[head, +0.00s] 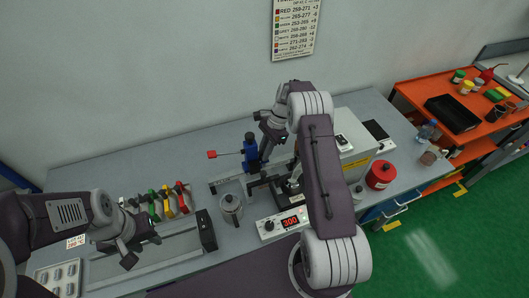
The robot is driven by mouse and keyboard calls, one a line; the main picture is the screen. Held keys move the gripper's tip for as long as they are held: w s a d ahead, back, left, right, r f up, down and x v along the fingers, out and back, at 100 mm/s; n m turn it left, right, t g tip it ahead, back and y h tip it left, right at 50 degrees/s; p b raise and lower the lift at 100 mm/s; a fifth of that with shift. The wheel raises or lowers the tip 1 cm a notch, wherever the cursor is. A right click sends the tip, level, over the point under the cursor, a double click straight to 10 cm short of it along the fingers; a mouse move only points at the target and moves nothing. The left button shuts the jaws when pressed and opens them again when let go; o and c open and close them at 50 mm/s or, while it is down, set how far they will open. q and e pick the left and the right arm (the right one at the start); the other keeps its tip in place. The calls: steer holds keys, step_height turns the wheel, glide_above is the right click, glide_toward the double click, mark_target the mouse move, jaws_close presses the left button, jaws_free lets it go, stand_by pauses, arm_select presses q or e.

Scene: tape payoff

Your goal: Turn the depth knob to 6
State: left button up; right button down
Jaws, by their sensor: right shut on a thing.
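A blue upright device (250,147) with a red-ended lever (212,154) stands on the bench at the centre. My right gripper (264,154) reaches down close beside its right side and is shut on a small part there, apparently the depth knob. The knob, its scale and its pointer cannot be made out behind the gripper. My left gripper (143,251) is at the lower left, empty, with its two fingers spread, above the bench near a grey rail.
Coloured-handled tools (172,200) stand at left. A red canister (381,174) is at right. The back left of the bench (125,165) is clear.

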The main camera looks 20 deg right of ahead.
steer(key=shift+w+r, duration=0.15)
steer(key=shift+r, duration=0.05)
steer(key=c, duration=1.6)
jaws_free()
steer(key=shift+r, duration=0.15)
steer(key=b+v, duration=0.2)
steer(key=v, duration=0.6)
steer(key=shift+d+r, duration=0.15)
steer(key=shift+r, duration=0.15)
